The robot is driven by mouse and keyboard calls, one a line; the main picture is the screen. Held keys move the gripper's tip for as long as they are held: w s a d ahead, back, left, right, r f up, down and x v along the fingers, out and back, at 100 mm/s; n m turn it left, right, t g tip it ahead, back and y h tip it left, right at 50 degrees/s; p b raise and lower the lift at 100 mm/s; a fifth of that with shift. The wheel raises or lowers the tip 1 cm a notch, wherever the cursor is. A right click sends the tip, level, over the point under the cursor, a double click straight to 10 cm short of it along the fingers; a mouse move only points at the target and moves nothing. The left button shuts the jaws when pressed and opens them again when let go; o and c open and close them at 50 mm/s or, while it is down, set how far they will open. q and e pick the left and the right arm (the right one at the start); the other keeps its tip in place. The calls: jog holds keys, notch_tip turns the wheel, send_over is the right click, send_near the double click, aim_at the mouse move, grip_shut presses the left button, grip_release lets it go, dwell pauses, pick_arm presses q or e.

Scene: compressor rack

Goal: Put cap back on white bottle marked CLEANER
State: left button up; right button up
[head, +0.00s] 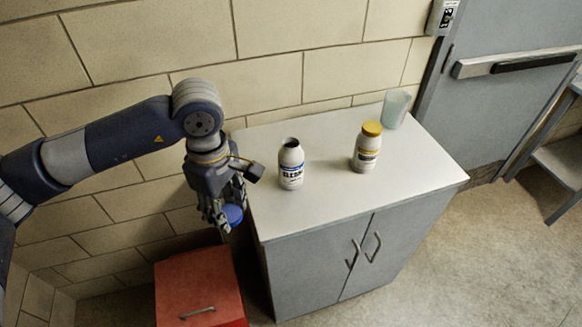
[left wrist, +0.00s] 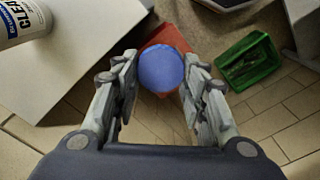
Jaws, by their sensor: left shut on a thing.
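The white bottle marked CLEANER (head: 291,165) stands upright and uncapped on the cabinet top, its dark mouth open. Part of it shows at the upper left of the left wrist view (left wrist: 20,18). My left gripper (head: 226,214) is shut on the blue cap (head: 233,214), off the cabinet's left edge and lower left of the bottle. In the left wrist view the cap (left wrist: 161,68) sits between the fingertips. My right gripper is not in view.
A white bottle with a yellow cap (head: 367,147) and a translucent cup (head: 396,108) stand on the cabinet top (head: 420,165), right of the CLEANER bottle. A red box (head: 195,280) is on the floor below. A green bin (left wrist: 249,62) shows in the left wrist view.

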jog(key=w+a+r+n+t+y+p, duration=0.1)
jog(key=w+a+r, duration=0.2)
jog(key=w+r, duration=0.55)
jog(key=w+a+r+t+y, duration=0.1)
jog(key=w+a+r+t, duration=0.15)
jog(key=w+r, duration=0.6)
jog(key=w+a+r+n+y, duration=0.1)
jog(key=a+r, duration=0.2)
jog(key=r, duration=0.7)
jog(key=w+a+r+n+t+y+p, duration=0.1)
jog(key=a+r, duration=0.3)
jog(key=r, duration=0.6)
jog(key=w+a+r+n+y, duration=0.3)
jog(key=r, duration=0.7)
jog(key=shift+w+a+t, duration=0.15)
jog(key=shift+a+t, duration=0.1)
pick_arm(q)
jog(key=w+d+r+m, duration=0.5)
jog(key=w+m, duration=0.3)
jog(key=m, duration=0.9)
jog(key=w+d+r+m, duration=0.6)
jog(key=w+d+m, duration=0.2)
jog(key=m, duration=1)
jog(key=shift+w, duration=0.65)
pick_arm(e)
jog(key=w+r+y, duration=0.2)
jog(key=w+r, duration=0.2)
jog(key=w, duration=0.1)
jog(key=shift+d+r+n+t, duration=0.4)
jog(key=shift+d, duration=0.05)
